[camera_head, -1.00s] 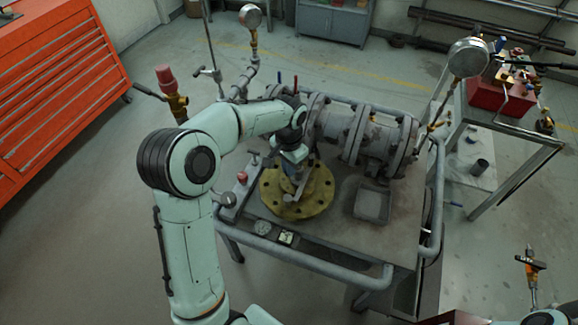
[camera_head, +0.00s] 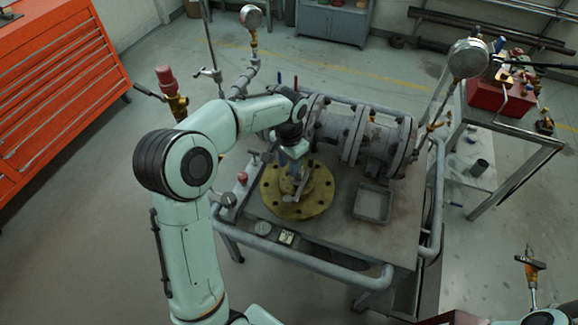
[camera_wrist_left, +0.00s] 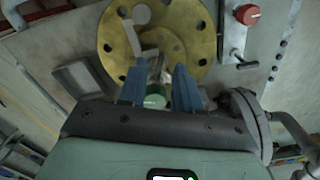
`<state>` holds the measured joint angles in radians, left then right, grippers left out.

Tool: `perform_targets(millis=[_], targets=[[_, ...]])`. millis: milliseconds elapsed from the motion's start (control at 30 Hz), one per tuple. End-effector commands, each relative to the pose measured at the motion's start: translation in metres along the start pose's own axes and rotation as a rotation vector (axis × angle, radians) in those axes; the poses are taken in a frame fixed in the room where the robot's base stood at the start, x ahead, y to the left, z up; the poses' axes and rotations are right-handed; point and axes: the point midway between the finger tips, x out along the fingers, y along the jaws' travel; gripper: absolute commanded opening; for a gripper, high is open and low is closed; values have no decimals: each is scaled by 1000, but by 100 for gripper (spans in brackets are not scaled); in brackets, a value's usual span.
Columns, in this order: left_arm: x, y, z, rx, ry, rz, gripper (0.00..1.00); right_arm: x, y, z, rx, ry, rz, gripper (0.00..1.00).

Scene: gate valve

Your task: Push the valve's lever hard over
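The brass flanged valve body (camera_head: 322,203) sits on the grey bench, and it also shows in the left wrist view (camera_wrist_left: 204,38). A pale grey lever (camera_wrist_left: 131,36) with a rounded end lies across its face. My left gripper (camera_head: 293,178) reaches down over the flange, close to the lever. In the left wrist view its two blue fingers (camera_wrist_left: 159,74) stand apart, pointing at the flange. A grey part and a green cylinder (camera_wrist_left: 155,101) show between or behind them. I cannot tell whether the fingers touch the lever. My right gripper is not clearly seen.
A large grey flanged pipe (camera_head: 360,138) lies behind the flange. A shallow grey tray (camera_head: 372,204) is right of it. A red knob (camera_wrist_left: 247,14) and pipe rails (camera_head: 310,262) edge the bench. A red tool cabinet (camera_head: 60,90) stands at left.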

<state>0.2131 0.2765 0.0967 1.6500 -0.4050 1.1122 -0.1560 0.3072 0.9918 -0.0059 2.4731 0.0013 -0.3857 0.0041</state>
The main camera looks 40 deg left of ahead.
Motion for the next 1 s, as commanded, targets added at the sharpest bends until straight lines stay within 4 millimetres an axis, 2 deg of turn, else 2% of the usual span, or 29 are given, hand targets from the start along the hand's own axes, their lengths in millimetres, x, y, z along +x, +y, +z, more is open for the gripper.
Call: perform_targets(millis=[33,200,433,633,1000], targets=[[-14,0,-2,0,9,-2,33,-2,-2,-2,-1,3,-1,57],[-54,0,-2,-1,10,-2,33,-8,-6,-8,-4,10,-3,57],[-97,0,-2,-1,7,-1,33,-14,-10,-15,-7,18,-6,57],[-112,0,0,0,2,0,33,-15,-11,-16,-7,20,-7,57],[-113,0,0,-1,1,1,33,-15,-11,-15,-7,19,-7,57]])
